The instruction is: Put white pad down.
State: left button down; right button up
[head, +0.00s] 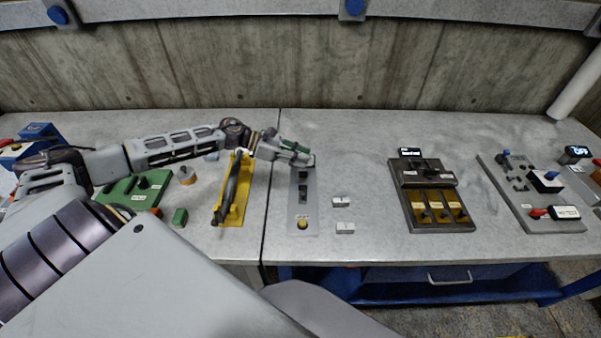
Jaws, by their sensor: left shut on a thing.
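My left gripper (304,156) reaches in from the left over the far end of a grey panel (303,210). It is shut on a small pale thing at its fingertips, which I take to be the white pad; the fingers hide most of it. I cannot tell whether it touches the panel. Two small white blocks, one farther back (341,202) and one nearer (345,228), lie on the table just right of the panel. My right gripper is not in view.
A yellow panel with a black handle (237,212) lies left of the grey panel. A dark panel with yellow parts (432,208) and a grey switch board (527,215) stand right. The grey table (350,140) is clear behind the white blocks.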

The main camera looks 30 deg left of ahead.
pick_arm(q)
notch_tip(320, 180, down, 3)
jog(key=shift+r, duration=0.1)
jog(key=shift+f, duration=0.2)
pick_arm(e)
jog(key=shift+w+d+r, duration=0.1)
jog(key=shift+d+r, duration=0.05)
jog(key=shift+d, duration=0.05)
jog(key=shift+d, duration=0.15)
pick_arm(q)
jog(key=shift+f, duration=0.2)
jog(key=shift+f+p, duration=0.3)
jog(key=shift+f, duration=1.4)
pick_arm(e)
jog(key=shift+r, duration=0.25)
pick_arm(q)
jog(key=shift+f, duration=0.1)
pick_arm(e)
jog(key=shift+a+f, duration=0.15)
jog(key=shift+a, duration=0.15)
pick_arm(q)
jog(key=shift+f+b, duration=0.3)
jog(key=shift+b, duration=0.1)
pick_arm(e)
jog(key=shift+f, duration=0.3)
